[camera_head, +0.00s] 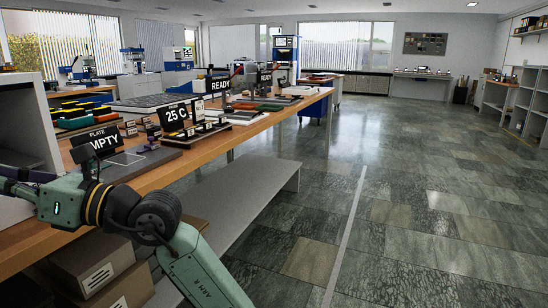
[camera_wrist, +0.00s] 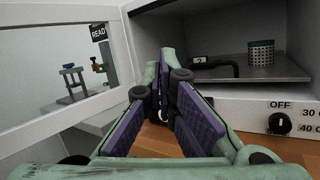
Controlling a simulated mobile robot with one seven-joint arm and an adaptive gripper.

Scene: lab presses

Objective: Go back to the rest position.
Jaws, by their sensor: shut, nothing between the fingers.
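My gripper (camera_wrist: 172,76) is shut and empty in the wrist view, its two purple-padded fingers pointing at the front of an open white chamber (camera_wrist: 225,93). The fingertips are near the left end of the chamber opening, with the windowed door (camera_wrist: 128,60) swung open to their left. In the head view my green arm reaches in from the bottom and bends to the left edge; the gripper itself does not show there.
A control knob (camera_wrist: 280,123) marked OFF is on the panel at right. The wooden bench (camera_head: 210,147) carries displays reading 25 C (camera_head: 174,115) and READY (camera_head: 217,84). Cardboard boxes (camera_head: 98,270) lie below it. The tiled floor (camera_head: 420,200) at right is clear.

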